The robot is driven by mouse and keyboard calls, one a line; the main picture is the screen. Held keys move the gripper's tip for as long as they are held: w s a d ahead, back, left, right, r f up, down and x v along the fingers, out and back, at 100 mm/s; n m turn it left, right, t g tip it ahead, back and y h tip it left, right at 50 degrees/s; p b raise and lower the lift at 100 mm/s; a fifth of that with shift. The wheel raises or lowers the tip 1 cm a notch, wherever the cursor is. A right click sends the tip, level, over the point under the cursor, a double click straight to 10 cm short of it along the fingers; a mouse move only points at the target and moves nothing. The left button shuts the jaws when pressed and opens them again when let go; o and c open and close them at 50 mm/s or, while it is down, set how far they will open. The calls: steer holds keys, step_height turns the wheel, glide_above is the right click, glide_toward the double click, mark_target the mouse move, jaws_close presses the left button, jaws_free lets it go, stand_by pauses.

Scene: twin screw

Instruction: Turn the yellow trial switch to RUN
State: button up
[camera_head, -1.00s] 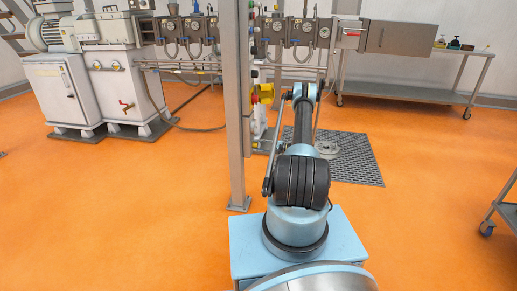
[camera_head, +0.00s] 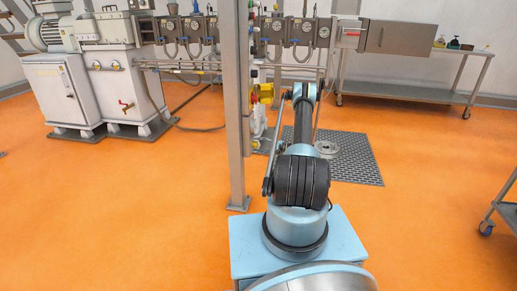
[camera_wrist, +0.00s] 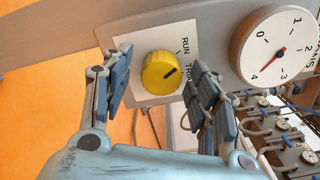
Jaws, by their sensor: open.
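The yellow switch (camera_wrist: 159,73) is a round knob on a white plate (camera_wrist: 147,32) in the wrist view. Its black pointer line points to the right, toward the TRIAL label, which a finger partly covers; the RUN label (camera_wrist: 185,47) is above it. My gripper (camera_wrist: 158,60) is open, with one finger to the left of the knob and one to the right. Gaps show between the knob and both fingers, and they seem not to touch it. In the head view my arm hides the gripper, and I cannot make out the switch.
A white dial gauge (camera_wrist: 275,47) with a red needle sits close to the right of the right finger. In the head view, a grey post (camera_head: 236,120) stands left of my arm, and the orange floor around is open.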

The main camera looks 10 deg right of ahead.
steer(key=v, duration=0.7)
steer(key=shift+d, duration=0.15)
steer(key=shift+s, duration=0.1)
